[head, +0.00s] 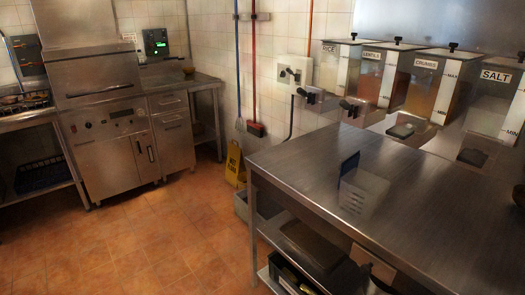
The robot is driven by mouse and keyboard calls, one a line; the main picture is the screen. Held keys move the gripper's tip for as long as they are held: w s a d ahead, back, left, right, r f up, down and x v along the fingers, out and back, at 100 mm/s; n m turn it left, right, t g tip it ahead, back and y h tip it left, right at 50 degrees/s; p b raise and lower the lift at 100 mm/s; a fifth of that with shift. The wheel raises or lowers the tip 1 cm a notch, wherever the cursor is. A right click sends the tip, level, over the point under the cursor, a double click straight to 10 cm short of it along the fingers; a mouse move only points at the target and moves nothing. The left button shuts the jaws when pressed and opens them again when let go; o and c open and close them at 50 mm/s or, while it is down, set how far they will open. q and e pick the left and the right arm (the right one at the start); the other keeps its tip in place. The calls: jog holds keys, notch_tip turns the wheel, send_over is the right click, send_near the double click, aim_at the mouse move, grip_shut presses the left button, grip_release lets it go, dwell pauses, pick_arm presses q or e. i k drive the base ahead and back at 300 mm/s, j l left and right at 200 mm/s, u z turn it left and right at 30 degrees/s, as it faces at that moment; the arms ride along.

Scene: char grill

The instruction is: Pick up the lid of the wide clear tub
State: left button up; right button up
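Clear tubs stand in a row at the back right, each with a flat lid and a dark knob on top. Their labels read RICE on the left tub (335,72), LENTILS on another (375,80), CRUMBS on a third (425,88) and SALT on the right tub (512,105), which is cut by the picture edge. The lids, such as the CRUMBS lid (435,53), appear to be on. I cannot tell which tub is the wide one. Neither of my grippers is in view.
A yellow floor sign (235,163) stands behind. The tiled floor (150,235) at left is clear.

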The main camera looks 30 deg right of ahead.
aim_at(346, 166)
jog(key=i+j+z, duration=0.15)
jog(key=i, duration=0.35)
jog(key=i+j+z, duration=0.15)
jog(key=i, duration=0.4)
jog(key=i+j+z, duration=0.15)
jog(key=i, duration=0.35)
